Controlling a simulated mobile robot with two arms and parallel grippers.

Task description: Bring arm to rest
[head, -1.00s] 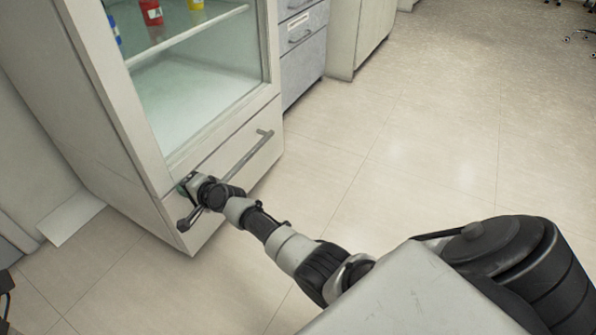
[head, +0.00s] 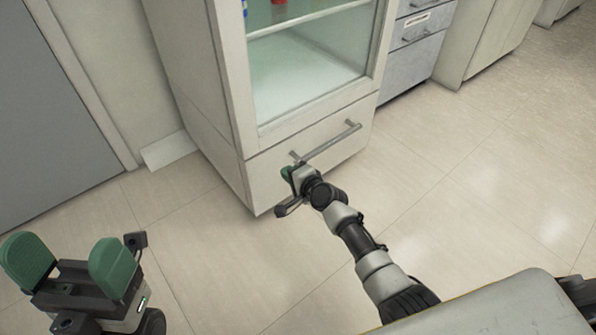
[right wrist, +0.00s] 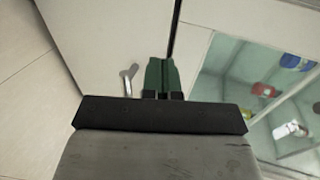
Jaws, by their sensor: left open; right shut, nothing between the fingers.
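My left gripper (head: 70,258) is at the lower left of the head view. Its two green fingers are wide apart, with only floor showing between them. My right gripper (head: 288,174) is low in front of the cabinet's bottom drawer (head: 332,160), beside the left end of the bar handle (head: 335,140). In the right wrist view its green fingers (right wrist: 161,76) are together with nothing between them. The handle's end (right wrist: 128,80) shows to their left there, apart from them in the picture. In the head view my wrist partly hides the fingers.
The white cabinet (head: 240,115) has a glass front, with red, blue and yellow containers inside. Grey drawers (head: 415,45) stand to its right. A grey door panel (head: 45,110) is at the left. The tiled floor (head: 480,215) at the right is clear.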

